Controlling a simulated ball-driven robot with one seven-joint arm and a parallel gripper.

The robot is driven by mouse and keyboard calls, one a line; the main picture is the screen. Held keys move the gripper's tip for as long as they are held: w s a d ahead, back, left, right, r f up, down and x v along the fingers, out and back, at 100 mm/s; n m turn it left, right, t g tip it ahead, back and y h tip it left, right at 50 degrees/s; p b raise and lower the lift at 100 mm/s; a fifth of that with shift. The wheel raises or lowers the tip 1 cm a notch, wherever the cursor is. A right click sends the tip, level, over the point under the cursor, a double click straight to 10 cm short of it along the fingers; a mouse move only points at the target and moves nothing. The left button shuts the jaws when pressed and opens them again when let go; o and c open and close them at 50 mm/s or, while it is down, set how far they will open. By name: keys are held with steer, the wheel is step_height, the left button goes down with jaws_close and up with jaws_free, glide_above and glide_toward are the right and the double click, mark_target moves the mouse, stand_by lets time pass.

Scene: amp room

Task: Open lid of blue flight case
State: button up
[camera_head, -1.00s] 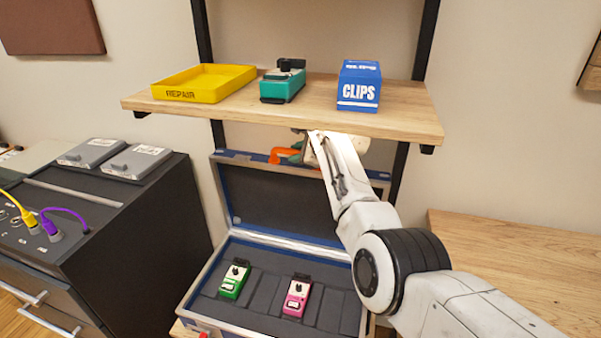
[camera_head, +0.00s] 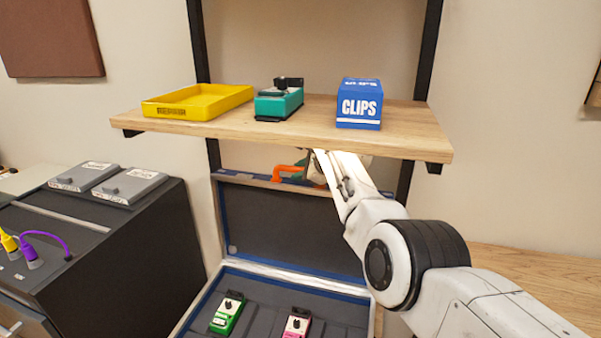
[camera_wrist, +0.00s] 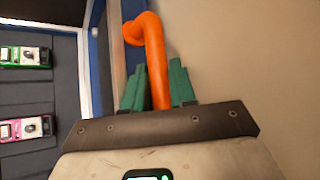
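The blue flight case (camera_head: 214,292) stands below the shelf with its lid (camera_head: 285,215) raised, leaning back steeply. The dark padded inside shows. An orange handle (camera_head: 290,168) is at the lid's upper edge; it also shows in the wrist view (camera_wrist: 155,50), beside the blue lid edge (camera_wrist: 117,50). My gripper (camera_head: 312,165) is at the handle, partly hidden under the shelf. In the wrist view its green fingers (camera_wrist: 158,88) close in on both sides of the orange bar.
A green pedal (camera_head: 227,313) and a pink pedal (camera_head: 297,324) lie inside the case. The wooden shelf (camera_head: 230,128) overhangs the lid and carries a yellow tray (camera_head: 198,102), a teal pedal (camera_head: 279,102) and a blue clips box (camera_head: 360,105). A black cabinet (camera_head: 150,240) stands at left.

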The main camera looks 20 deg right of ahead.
steer(key=o, duration=0.4)
steer(key=shift+c, duration=0.2)
steer(key=shift+s, duration=0.1)
steer(key=shift+s+d+r+p, duration=0.25)
steer(key=shift+s+r+p, duration=0.1)
steer(key=shift+s+p, duration=0.2)
steer(key=s+d+p, duration=0.1)
steer(key=s+d, duration=0.3)
steer(key=s, duration=0.7)
steer(key=shift+d, duration=0.2)
steer(key=shift+w, duration=0.1)
